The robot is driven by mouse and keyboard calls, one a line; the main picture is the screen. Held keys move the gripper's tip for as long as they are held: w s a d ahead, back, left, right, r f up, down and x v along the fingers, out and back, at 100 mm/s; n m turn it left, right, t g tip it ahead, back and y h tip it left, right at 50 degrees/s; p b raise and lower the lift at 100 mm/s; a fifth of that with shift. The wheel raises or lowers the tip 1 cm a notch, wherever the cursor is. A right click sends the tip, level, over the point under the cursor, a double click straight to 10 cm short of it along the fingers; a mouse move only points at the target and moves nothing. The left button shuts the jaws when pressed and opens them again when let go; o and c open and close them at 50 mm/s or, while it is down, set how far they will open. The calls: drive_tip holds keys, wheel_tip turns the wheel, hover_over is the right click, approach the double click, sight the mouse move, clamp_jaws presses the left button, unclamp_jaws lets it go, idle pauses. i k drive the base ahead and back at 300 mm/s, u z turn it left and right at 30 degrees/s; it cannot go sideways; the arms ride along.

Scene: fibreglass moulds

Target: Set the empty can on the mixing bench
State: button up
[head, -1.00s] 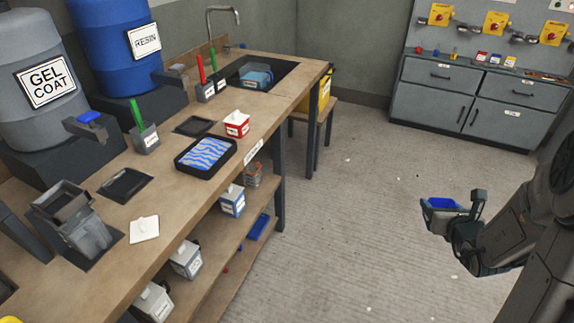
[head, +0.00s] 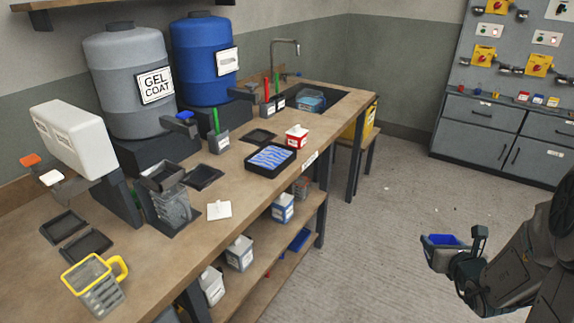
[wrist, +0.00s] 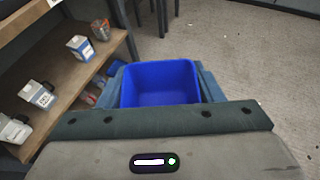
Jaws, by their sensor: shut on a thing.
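My gripper (head: 447,256) is at the right of the head view, out over open floor and apart from the bench. It is shut on an open-topped can (head: 442,240) with a bright blue inside. In the wrist view the can (wrist: 160,80) sits upright between the two fingers, and its inside looks empty. Its outer walls are mostly hidden by the gripper. A long wooden bench (head: 250,180) runs along the left wall in the head view; I take it for the mixing bench. Its edge label is too small to read.
The bench carries a grey GEL COAT drum (head: 125,75), a blue drum (head: 202,60), a black tray (head: 270,159), a red-and-white box (head: 297,136) and a yellow-rimmed jug (head: 95,283). Boxes stand on the lower shelf (head: 270,262). Bare wood shows at the front edge. The floor between is clear.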

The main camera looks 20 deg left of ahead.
sight(239, 189)
drive_tip(key=u, duration=1.4)
